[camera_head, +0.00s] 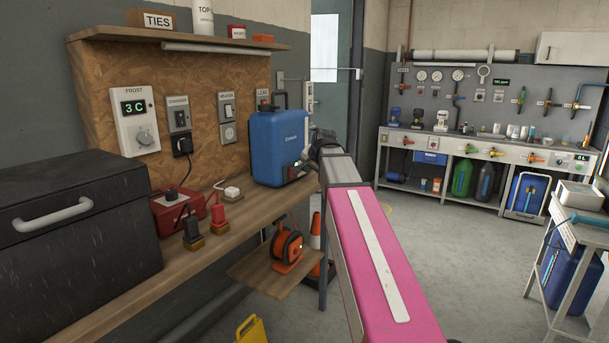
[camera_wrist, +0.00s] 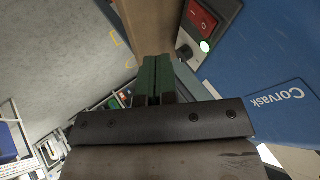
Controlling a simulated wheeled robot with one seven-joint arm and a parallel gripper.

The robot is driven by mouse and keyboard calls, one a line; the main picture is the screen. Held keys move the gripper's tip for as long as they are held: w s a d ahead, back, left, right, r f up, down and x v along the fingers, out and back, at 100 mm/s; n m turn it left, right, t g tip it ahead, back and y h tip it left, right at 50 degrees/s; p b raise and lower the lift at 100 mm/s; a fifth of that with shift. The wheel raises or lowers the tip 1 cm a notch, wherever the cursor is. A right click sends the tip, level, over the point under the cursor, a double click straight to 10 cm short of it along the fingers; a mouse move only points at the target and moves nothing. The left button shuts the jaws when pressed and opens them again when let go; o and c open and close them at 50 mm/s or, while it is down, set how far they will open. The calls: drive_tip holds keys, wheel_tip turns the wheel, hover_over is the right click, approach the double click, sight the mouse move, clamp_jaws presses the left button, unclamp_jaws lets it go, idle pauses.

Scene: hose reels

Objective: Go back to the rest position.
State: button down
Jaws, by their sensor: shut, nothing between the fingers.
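My gripper (camera_wrist: 157,78) is shut and empty, its two dark green fingers together in the wrist view. In the head view my pink and grey arm reaches forward to the blue container (camera_head: 279,146) at the right end of the wooden shelf (camera_head: 150,275). The wrist view shows the container's blue side with the word Corvask (camera_wrist: 277,97). My fingertips are hard to make out in the head view.
A red-orange hose reel (camera_head: 287,249) sits on a lower wooden shelf. A black case (camera_head: 75,225) and a red box (camera_head: 178,210) stand on the main shelf at left. A metal trolley (camera_head: 577,235) stands at right. The grey floor (camera_head: 440,255) between is clear.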

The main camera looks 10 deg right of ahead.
drive_tip(key=s+a+f+n+g, duration=0.1)
drive_tip(key=s+f+n+g, duration=0.1)
drive_tip(key=s+f, duration=0.6)
drive_tip(key=s+a+f+n+g+h, duration=0.1)
drive_tip(key=s+f+n+g, duration=0.2)
drive_tip(key=s+f, duration=0.6)
drive_tip(key=s+a+f+n+g+h, duration=0.1)
drive_tip(key=s+f, duration=0.8)
drive_tip(key=f, duration=1.2)
drive_tip(key=shift+s+f+n+g, duration=0.15)
drive_tip(key=shift+n+g, duration=0.75)
drive_tip(key=shift+g, duration=0.1)
